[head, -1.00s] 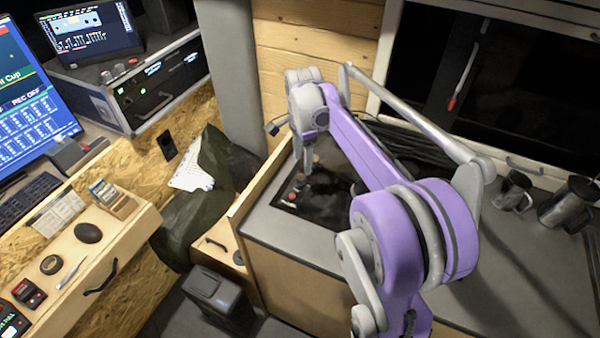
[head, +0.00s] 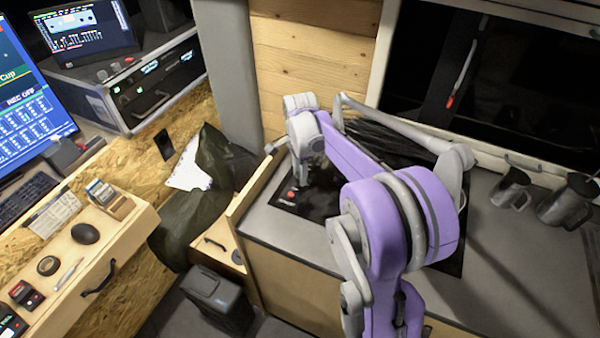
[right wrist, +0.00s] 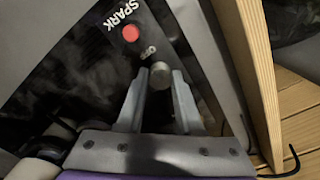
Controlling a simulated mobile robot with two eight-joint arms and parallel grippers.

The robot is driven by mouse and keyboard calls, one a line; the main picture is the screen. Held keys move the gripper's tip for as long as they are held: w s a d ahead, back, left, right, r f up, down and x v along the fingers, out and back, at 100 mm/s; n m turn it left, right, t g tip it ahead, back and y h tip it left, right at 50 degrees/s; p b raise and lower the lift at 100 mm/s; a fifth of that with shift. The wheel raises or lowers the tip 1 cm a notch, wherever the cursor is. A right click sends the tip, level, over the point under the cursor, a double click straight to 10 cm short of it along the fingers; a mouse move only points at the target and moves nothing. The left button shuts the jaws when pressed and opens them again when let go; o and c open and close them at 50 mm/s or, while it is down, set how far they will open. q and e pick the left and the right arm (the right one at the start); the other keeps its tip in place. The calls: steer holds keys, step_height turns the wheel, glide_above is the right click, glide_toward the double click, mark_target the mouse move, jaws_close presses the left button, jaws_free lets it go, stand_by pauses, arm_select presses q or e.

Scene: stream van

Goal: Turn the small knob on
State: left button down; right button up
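The small knob (right wrist: 160,75) is a round grey metal knob on the black hob panel (right wrist: 65,95), in the right wrist view. The red button (right wrist: 130,33) and the word SPARK are beyond it, with small lettering that seems to read OFF beside the knob. My right gripper (right wrist: 158,78) is open, its two fingertips on either side of the knob with narrow gaps. In the head view my right gripper (head: 304,172) is low over the hob's left end, beside the red button (head: 291,194); the knob is hidden or too small there. My left gripper is out of view.
A raised wooden edge (head: 250,190) runs along the counter's left side, close to my right gripper; it also shows in the wrist view (right wrist: 252,75). Two dark metal mugs (head: 568,200) stand at the counter's far right. The grey counter (head: 520,270) in front is clear.

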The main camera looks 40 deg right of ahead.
jaws_close()
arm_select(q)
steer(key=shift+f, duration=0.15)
arm_select(e)
steer(key=shift+n, duration=0.3)
steer(key=n, duration=0.2)
steer(key=shift+n+b, duration=0.3)
steer(key=shift+b, duration=0.05)
steer(key=n, duration=0.4)
steer(key=shift+n+b, duration=0.3)
steer(key=shift+b, duration=0.05)
steer(key=n, duration=0.5)
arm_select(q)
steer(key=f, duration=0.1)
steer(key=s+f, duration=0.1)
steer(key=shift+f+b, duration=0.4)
arm_select(e)
steer(key=n, duration=0.5)
steer(key=shift+w, duration=0.1)
